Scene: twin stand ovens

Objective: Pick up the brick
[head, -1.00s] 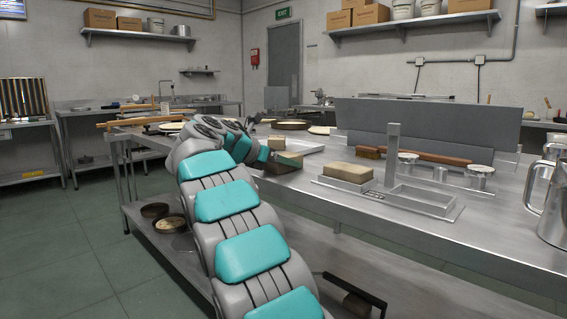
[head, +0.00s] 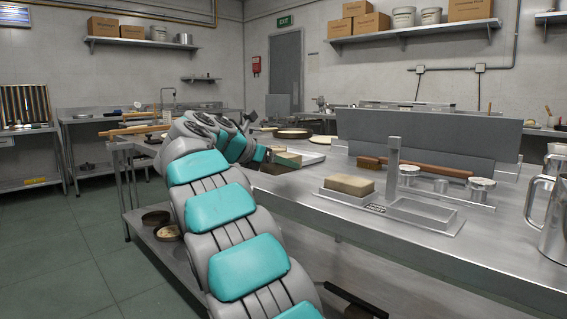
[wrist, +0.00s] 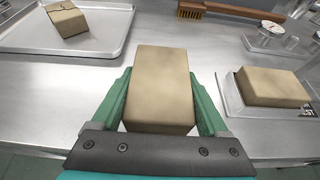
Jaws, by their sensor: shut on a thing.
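In the wrist view a tan brick (wrist: 160,88) sits between the two green fingers of my gripper (wrist: 160,105), which is shut on it. The steel bench top shows around it, and I cannot tell from this view how far above the bench it is. A second tan brick (wrist: 273,87) lies in a metal frame at the right; it also shows in the head view (head: 349,185). A third tan block (wrist: 67,18) lies on a metal tray (wrist: 110,47) at the upper left. In the head view my gripper (head: 283,160) is small and partly hidden by my arm.
A brush with a wooden handle (head: 430,169) lies behind the metal frame (head: 428,222). Metal canisters (head: 481,190) and a steel jug (head: 553,215) stand to the right. A steel panel (head: 425,135) rises at the back. The bench's front strip is clear.

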